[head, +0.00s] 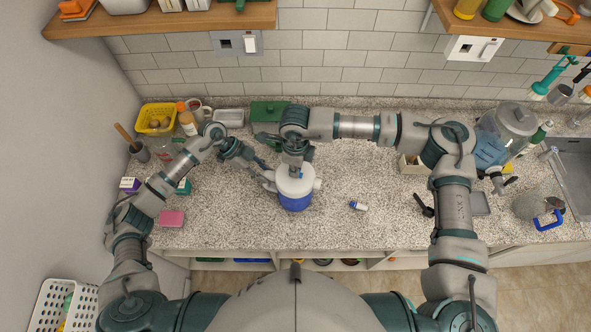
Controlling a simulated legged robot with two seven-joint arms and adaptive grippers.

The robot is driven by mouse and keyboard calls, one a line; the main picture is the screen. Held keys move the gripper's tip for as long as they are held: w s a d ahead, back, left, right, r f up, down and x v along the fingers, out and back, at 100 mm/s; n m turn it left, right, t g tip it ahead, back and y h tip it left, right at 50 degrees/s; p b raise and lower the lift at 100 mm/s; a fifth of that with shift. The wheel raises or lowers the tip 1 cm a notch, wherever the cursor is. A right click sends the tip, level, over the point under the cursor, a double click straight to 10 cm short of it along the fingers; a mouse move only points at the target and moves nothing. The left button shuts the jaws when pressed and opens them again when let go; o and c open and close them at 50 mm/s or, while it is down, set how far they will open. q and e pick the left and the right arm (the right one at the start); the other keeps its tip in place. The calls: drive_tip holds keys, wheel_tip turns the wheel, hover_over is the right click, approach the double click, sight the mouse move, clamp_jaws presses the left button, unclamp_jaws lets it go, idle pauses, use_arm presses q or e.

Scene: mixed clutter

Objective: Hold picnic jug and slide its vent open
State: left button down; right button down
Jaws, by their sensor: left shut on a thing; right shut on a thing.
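The picnic jug (295,202), with a blue body and a white top, stands upright on the speckled counter in the middle of the head view. My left gripper (266,177) reaches in from the left and is shut on the jug at its left side, by the handle. My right gripper (295,172) comes down from above and is shut at the top of the jug, where the vent is. The vent is hidden beneath its fingers, so how far it is open cannot be seen.
A small white-and-blue bottle (358,206) lies right of the jug. A green box (268,110) stands behind my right wrist. A pink block (171,218) lies at left; a large clear dispenser (515,122) stands at right by the sink (574,165). The counter's front is mostly clear.

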sight(302, 176)
drive_tip(key=shift+d, duration=0.2)
drive_tip(key=shift+s+d, duration=0.1)
drive_tip(key=shift+d, duration=0.35)
drive_tip(key=shift+s+d, duration=0.15)
drive_tip(key=shift+d, duration=0.3)
drive_tip(key=c, duration=1.1)
unclamp_jaws()
drive_tip(key=shift+c, duration=0.2)
drive_tip(key=shift+a, duration=0.1)
wheel_tip(302, 176, up, 12)
